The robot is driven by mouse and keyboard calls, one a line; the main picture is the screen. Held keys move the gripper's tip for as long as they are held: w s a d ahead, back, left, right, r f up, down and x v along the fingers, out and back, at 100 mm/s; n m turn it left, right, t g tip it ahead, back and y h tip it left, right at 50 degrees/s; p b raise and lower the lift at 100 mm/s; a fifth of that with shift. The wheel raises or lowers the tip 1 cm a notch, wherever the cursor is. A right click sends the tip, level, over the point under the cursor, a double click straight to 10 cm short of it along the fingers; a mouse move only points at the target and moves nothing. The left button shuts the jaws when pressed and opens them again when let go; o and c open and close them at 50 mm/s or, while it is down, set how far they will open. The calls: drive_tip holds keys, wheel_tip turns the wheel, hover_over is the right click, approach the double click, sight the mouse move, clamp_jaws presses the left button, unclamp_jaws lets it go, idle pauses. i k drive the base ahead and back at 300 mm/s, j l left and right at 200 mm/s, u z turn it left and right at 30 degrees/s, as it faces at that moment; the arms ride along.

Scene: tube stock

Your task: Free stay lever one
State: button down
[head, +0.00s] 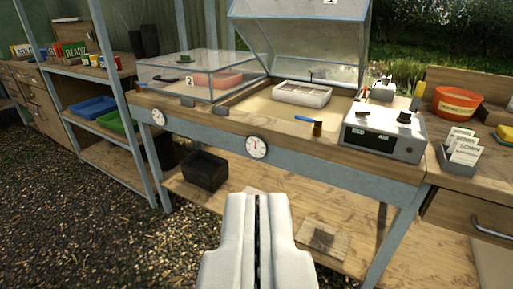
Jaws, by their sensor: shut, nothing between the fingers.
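My gripper (258,215) is shut and empty at the bottom middle, in front of the bench and apart from it. The glass lid marked 1 (300,40) is raised and tilted above the right-hand sand bed of the bench. I cannot make out stay lever one for certain; a small dark upright piece (310,76) shows behind the white tray, too small to identify. The glass lid marked 2 (190,75) is down over the left bed.
A white sectioned tray (302,94) and a blue-handled tool (305,119) are on the sand bed (265,108). A grey control box (384,132) stands to the right. Dials sit on the bench front (200,122). A metal-framed shelf (105,145) stands left. Gravel (110,235) is open in front.

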sight(364, 95)
drive_tip(key=i+l+z, duration=0.15)
drive_tip(key=i+l, duration=0.2)
drive_tip(key=i, duration=0.15)
drive_tip(key=i+l+z, duration=0.2)
drive_tip(key=i, duration=0.3)
drive_tip(key=i+l+z, duration=0.15)
drive_tip(key=i, duration=0.4)
drive_tip(key=l, duration=0.1)
